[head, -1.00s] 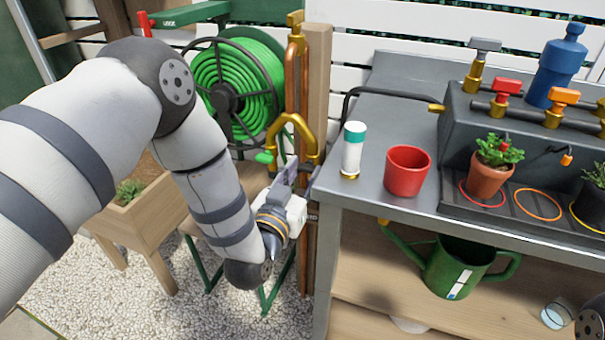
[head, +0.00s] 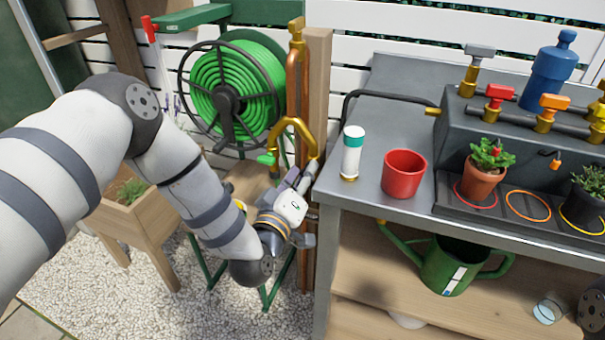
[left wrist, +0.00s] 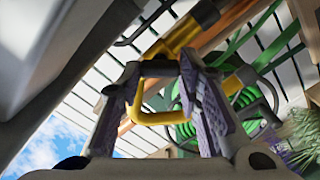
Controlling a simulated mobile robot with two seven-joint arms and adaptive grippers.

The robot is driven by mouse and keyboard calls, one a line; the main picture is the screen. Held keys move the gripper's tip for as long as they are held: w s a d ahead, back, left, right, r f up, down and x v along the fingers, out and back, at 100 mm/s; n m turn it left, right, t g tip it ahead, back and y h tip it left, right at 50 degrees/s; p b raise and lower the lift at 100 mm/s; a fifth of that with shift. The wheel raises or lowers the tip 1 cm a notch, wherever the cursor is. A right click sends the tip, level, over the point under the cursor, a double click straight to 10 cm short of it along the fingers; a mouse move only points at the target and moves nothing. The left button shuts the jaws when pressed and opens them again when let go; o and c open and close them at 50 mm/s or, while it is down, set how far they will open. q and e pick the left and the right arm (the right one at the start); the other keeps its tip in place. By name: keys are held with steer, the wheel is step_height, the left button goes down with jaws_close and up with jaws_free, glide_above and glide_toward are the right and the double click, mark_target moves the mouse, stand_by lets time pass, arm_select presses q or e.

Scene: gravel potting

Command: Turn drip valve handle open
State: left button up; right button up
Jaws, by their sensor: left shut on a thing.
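The drip valves stand on the dark rack on the bench in the head view: a red handle (head: 500,91), an orange handle (head: 554,101), and a grey handle (head: 481,49) on a taller brass stem. My left gripper (head: 304,178) is far left of them, at the brass gooseneck tap (head: 292,125) beside the bench. The exact contact is partly hidden. My right gripper is out of view.
A green-capped white bottle (head: 352,155) and a red cup (head: 404,175) stand near the bench's left edge. Potted plants (head: 484,178) stand before the valves. A green watering can (head: 447,268) is on the lower shelf. A green hose reel (head: 240,88) hangs behind my left arm.

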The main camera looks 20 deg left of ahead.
arm_select(q)
steer(key=shift+f+n+b, duration=0.15)
steer(key=shift+n+b, duration=0.15)
steer(key=shift+n, duration=3.9)
steer(key=o, duration=1.1)
steer(key=shift+o, duration=0.2)
steer(key=s, duration=1.2)
steer(key=shift+a, duration=0.15)
steer(key=shift+s, duration=0.1)
